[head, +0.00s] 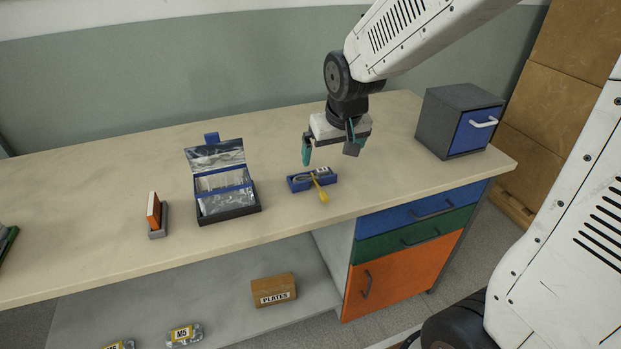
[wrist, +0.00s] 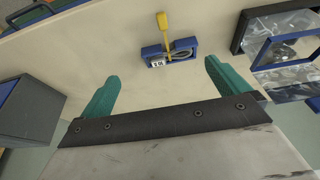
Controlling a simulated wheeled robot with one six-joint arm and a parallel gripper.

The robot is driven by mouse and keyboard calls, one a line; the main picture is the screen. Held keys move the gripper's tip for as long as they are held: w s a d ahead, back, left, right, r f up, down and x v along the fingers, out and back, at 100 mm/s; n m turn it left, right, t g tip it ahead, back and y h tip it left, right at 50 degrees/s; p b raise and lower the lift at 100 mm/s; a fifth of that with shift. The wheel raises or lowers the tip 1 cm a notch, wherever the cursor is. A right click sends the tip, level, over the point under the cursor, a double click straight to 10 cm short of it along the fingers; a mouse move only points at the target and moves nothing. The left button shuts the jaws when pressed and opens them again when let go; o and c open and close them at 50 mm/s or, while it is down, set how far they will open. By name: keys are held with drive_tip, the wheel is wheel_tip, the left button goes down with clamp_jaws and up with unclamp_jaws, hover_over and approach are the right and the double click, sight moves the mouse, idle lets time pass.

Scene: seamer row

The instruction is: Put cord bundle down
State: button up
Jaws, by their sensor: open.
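My gripper (head: 332,153) is open and empty, with teal fingertips, above and behind the tray in the head view. It also shows in the wrist view (wrist: 160,82).
A blue-framed box with clear bags (head: 226,190) stands left of the tray. An orange item in a grey holder (head: 156,214) is further left. A grey cabinet with a blue door (head: 460,120) stands at the right. The bench (head: 90,220) has free room between them.

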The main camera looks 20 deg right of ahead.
approach(312, 174)
drive_tip(key=shift+t, duration=0.3)
drive_tip(key=x, duration=0.7)
drive_tip(key=shift+s+f, duration=0.2)
drive_tip(key=shift+f, duration=0.2)
drive_tip(key=c, duration=0.8)
drive_tip(key=shift+r, duration=0.2)
